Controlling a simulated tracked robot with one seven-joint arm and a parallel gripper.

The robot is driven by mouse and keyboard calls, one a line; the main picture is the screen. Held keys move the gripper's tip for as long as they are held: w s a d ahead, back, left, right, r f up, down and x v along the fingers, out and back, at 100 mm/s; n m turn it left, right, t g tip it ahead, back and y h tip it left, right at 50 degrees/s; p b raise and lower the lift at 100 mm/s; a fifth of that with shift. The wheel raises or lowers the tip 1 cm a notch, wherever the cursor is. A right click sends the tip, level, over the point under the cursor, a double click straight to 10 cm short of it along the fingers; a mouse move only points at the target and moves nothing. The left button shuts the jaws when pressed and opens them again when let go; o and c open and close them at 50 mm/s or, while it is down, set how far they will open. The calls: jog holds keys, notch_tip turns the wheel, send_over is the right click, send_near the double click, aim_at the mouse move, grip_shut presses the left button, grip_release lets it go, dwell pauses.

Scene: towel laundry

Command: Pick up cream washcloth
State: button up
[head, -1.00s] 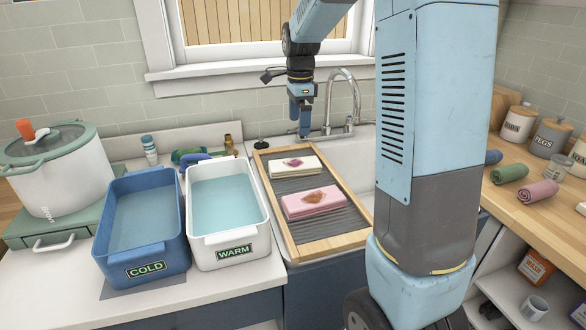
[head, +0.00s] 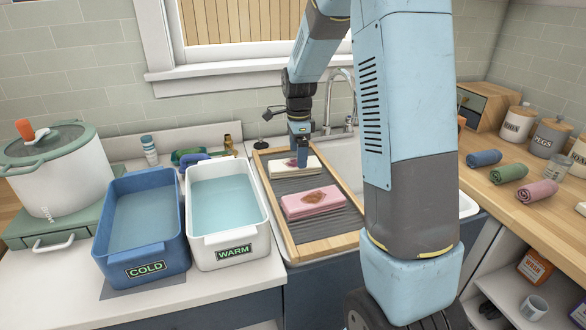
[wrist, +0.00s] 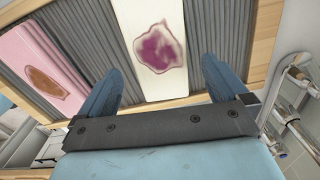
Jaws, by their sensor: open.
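The cream washcloth (head: 285,168) lies folded on the ribbed grey washboard at its far end, with a purple stain on top. It also shows in the wrist view (wrist: 144,25), with the stain facing the camera. My gripper (head: 301,158) is over the far edge of the washboard, above the cloth's right part. In the wrist view my gripper (wrist: 160,82) is open, with one blue finger on either side of the cloth's line and nothing between them. I cannot tell the exact height of the fingertips above the cloth.
A pink washcloth (head: 313,201) with a brown stain lies nearer on the wood-framed washboard (head: 325,245). The white WARM tub (head: 228,248) and blue COLD tub (head: 146,267) stand to the left. A faucet (head: 350,100) rises behind the sink. Rolled towels lie on the right counter.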

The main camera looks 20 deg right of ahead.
aim_at(294, 167)
jog(key=shift+f, duration=1.9)
jog(key=shift+c, duration=0.2)
jog(key=c, duration=1)
jog(key=shift+r, duration=0.15)
